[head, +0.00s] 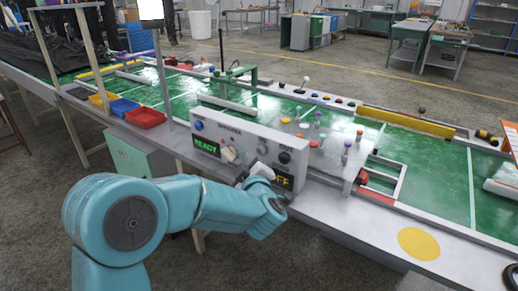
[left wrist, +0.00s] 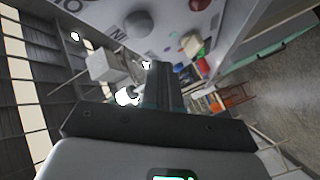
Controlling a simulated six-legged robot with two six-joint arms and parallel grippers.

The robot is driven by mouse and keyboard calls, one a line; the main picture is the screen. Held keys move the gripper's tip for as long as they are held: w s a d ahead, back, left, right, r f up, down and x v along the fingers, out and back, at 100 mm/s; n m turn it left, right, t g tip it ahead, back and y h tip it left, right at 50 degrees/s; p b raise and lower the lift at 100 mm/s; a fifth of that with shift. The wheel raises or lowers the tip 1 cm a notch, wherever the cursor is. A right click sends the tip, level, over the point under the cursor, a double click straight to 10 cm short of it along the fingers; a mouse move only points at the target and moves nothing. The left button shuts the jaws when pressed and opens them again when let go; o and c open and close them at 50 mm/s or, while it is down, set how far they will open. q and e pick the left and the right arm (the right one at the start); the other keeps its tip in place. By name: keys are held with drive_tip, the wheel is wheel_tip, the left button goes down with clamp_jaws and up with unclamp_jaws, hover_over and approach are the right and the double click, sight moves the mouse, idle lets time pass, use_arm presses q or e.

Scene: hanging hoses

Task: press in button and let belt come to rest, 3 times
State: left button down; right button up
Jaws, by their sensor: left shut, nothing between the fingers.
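A grey control box (head: 240,135) stands at the near edge of the green belt (head: 340,130). Its front carries a blue button (head: 198,125), a cream knob (head: 228,154), a grey button (head: 262,151), a black knob (head: 284,157), a green READY display (head: 205,147) and an orange display reading OFF, partly hidden by my arm. My left gripper (head: 243,178) is low in front of the box, between the two displays. In the left wrist view its shut fingers (left wrist: 165,88) are empty beside the panel's cream knob (left wrist: 192,43). Contact with any button cannot be told. My right gripper is out of view.
Yellow, blue and red bins (head: 145,117) stand left of the box. Small coloured knobs stand on the panel behind it. A metal post (head: 162,80) rises left of the box. The grey ledge with a yellow disc (head: 418,243) is clear at right.

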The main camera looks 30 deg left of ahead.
use_arm(q)
drive_tip(key=shift+w, duration=0.9)
drive_tip(key=shift+w, duration=0.1)
idle(1.3)
drive_tip(key=shift+w+d, duration=0.1)
drive_tip(key=shift+w, duration=0.2)
drive_tip(key=shift+w, duration=0.5)
idle(0.6)
idle(0.4)
drive_tip(key=shift+s, duration=0.9)
drive_tip(key=shift+s+a+b, duration=0.15)
drive_tip(key=shift+s+b, duration=0.4)
drive_tip(key=shift+s, duration=0.7)
drive_tip(key=shift+s+a+b, duration=0.1)
drive_tip(key=shift+s+b, duration=0.45)
drive_tip(key=shift+s, duration=0.7)
